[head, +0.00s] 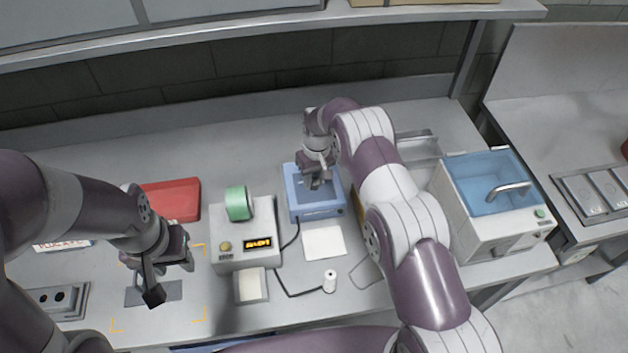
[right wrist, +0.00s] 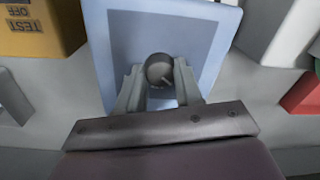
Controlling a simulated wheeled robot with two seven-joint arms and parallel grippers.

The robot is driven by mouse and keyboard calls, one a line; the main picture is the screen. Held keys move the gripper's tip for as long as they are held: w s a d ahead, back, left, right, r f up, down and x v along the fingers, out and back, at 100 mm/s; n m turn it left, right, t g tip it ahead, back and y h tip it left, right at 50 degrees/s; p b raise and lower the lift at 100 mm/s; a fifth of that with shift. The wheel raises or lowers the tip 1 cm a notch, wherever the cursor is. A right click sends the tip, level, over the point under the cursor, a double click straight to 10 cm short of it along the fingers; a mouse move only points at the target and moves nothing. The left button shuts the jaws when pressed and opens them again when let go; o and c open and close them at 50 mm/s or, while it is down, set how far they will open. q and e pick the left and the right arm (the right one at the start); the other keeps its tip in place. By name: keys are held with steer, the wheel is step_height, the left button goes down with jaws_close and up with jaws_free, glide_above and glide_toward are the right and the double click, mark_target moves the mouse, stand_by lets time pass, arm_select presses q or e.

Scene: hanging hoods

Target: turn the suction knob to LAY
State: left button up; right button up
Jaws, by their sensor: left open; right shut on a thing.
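The knob (right wrist: 159,68) is dark and round, with a light pointer line toward the lower right in the right wrist view. It sits on a blue panel (right wrist: 112,52). My right gripper (right wrist: 158,78) has a finger on each side of the knob and is shut on it. In the head view my right gripper (head: 317,181) reaches down over the blue box (head: 318,209) and hides the knob. No LAY mark can be read in either view. My left gripper (head: 167,277) is open and empty, above the table at the left.
A grey box with an orange display (head: 262,243) and a green roll (head: 238,204) stands left of the blue box. A red tray (head: 172,198) lies further left. A blue-lidded box (head: 492,235) stands right. A yellow TEST/OFF box (right wrist: 40,28) shows in the right wrist view.

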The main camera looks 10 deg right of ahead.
steer(key=shift+f+m+b, duration=0.2)
steer(key=shift+m+b, duration=0.6)
steer(key=shift+m, duration=0.1)
steer(key=m+b, duration=0.2)
steer(key=shift+r+m, duration=0.1)
steer(key=shift+m, duration=0.3)
steer(key=shift+m+b, duration=0.6)
steer(key=shift+m, duration=0.6)
steer(key=shift+s+r+m+t+b, duration=0.15)
steer(key=shift+m+t+b, duration=0.25)
steer(key=shift+m, duration=1)
steer(key=o, duration=1)
steer(key=shift+r, duration=0.1)
